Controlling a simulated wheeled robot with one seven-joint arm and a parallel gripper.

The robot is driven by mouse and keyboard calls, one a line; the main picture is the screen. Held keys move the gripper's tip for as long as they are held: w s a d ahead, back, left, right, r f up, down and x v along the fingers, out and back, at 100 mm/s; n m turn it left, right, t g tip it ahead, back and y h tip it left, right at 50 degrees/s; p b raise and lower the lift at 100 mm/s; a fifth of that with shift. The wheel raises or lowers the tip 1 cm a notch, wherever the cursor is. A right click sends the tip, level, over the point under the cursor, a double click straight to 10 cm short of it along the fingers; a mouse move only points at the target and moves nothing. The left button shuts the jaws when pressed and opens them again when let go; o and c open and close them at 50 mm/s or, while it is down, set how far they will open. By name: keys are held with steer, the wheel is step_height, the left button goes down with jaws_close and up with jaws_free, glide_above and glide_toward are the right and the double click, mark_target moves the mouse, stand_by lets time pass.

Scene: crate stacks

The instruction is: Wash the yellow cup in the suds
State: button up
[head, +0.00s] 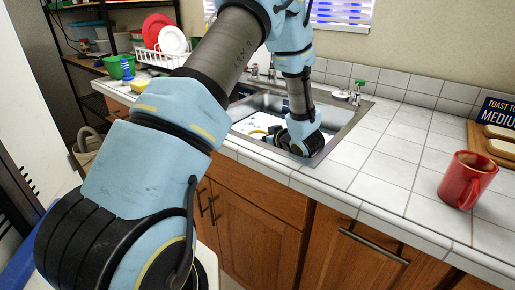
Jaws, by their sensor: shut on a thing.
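The sink (328,108) is set in the white tiled counter, with white suds (246,122) in its basin. My arm reaches down into the sink from above. My gripper (270,134) is low in the basin at the suds, shut on the yellow cup. Only a small yellow part of the cup (257,131) shows, left of the dark gripper; the rest is hidden by the gripper and suds. I cannot tell how the cup is tilted.
A red mug (467,180) stands on the right counter, near a board with bread (499,146) and a dark sign (497,111). A green-topped bottle (357,92) stands behind the sink. A dish rack (165,60) with red and white plates is at the left. The counter between sink and mug is clear.

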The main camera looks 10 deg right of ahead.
stand_by(0.3)
steer(key=shift+w+a, duration=0.3)
steer(key=shift+w, duration=0.05)
steer(key=shift+s+d, duration=0.15)
steer(key=shift+s+d, duration=0.2)
stand_by(0.3)
steer(key=shift+w+a+p, duration=0.1)
steer(key=shift+p, duration=0.2)
steer(key=shift+w+a, duration=0.25)
stand_by(0.4)
step_height(320, 180, up, 21)
steer(key=p, duration=1.6)
steer(key=shift+f, duration=0.2)
